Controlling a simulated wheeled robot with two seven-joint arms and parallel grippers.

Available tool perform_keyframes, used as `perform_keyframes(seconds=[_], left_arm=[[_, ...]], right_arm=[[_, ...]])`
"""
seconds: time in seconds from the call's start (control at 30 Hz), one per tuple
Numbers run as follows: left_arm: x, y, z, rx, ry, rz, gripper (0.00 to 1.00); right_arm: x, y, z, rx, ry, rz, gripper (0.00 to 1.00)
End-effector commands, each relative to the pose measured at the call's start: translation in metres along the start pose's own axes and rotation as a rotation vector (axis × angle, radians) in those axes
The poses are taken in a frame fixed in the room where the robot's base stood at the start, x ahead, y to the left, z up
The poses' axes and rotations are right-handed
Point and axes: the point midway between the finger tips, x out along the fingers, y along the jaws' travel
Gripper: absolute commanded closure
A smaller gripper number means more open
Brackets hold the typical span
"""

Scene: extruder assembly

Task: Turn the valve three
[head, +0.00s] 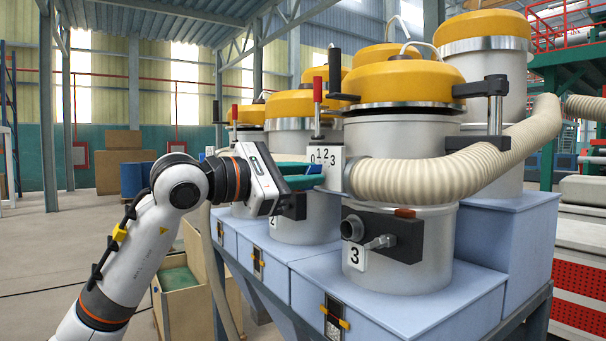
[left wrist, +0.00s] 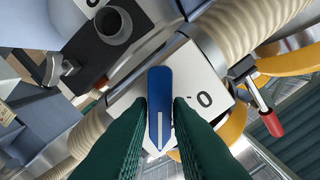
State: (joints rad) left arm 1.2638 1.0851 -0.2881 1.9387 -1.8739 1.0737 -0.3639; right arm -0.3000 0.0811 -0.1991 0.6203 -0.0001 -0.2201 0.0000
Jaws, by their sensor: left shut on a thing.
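The valve is a white box (head: 332,158) marked 0, 1, 2 and 3, in the middle of the head view beside a beige ribbed hose. In the left wrist view its blue handle (left wrist: 160,90) has a white line and stands before the white face (left wrist: 200,95) with the 0 to its right. My left gripper (head: 306,176) reaches the valve from the left. In the left wrist view its green fingers (left wrist: 160,130) are shut on the blue handle, one on each side. They hide part of the face and the other numbers. My right gripper is in neither view.
The metal hopper (head: 400,210) numbered 3, with a yellow lid (head: 405,80), stands just right of the valve. The ribbed hose (head: 430,180) crosses in front of it. A pipe stub and small tap (head: 380,241) stick out below. Open floor lies to the left.

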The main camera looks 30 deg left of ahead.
Motion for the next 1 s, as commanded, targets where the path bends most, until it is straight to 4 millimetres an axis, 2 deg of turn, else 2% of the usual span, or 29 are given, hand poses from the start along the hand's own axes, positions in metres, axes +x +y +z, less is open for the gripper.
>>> perform_keyframes(seconds=[0.3,0.77,0.8,0.9,1.0], left_arm=[[-0.0004,0.0003,-0.0009,0.099,0.003,-0.002,1.0],[-0.0003,0.0004,-0.0007,0.113,0.002,-0.002,1.0],[-0.0003,0.0004,-0.0007,0.113,0.002,-0.002,0.8],[-0.0003,0.0005,-0.0006,0.113,0.002,-0.001,0.65],[-0.0002,0.0006,-0.0005,0.112,0.002,-0.001,0.65]], right_arm=[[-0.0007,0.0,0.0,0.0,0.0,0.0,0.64],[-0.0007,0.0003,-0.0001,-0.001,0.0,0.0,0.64],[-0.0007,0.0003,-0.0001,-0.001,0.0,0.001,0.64],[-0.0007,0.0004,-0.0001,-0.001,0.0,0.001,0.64],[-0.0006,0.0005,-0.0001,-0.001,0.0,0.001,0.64]])
